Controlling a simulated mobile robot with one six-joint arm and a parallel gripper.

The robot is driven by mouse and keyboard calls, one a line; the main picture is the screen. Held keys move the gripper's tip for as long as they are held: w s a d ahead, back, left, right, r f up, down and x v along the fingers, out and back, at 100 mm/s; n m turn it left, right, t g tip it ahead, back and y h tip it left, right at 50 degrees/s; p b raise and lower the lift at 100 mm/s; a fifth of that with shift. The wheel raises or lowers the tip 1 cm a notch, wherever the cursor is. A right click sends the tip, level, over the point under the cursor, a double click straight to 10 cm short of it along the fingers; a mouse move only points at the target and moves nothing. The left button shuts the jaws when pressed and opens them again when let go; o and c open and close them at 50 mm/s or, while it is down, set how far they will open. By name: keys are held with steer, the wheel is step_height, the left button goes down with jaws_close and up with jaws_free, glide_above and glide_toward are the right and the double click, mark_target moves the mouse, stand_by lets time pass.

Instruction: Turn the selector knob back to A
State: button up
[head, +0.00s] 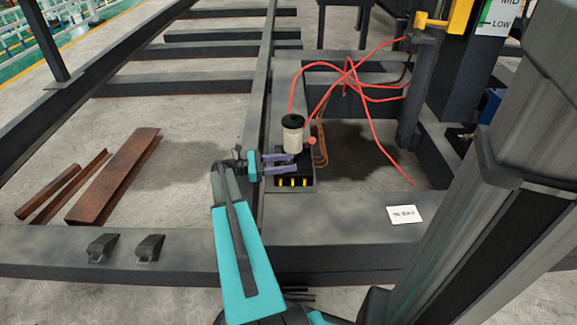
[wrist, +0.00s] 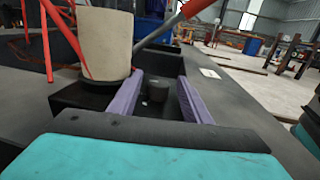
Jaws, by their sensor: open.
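A dark, short round knob (wrist: 157,90) stands on a black block (wrist: 85,97) in the wrist view. It looks like the selector knob; no letter or pointer on it can be read. My gripper (wrist: 160,79) is open, with one purple finger on each side of the knob and visible gaps between. In the head view my gripper (head: 292,163) reaches over the black block (head: 282,183), which has several yellow parts on its front. The knob cannot be made out there.
A pale cylinder (head: 292,133) with a black cap stands just behind the fingers; it is close at left in the wrist view (wrist: 104,40). Red hoses (head: 335,90) run from it to the right. A white label card (head: 404,214) lies on the frame. Rusty steel pieces (head: 112,178) lie at left.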

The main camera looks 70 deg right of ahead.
steer(key=shift+s+d, duration=0.25)
steer(key=shift+s, duration=0.2)
steer(key=c, duration=1)
steer(key=shift+c, duration=0.2)
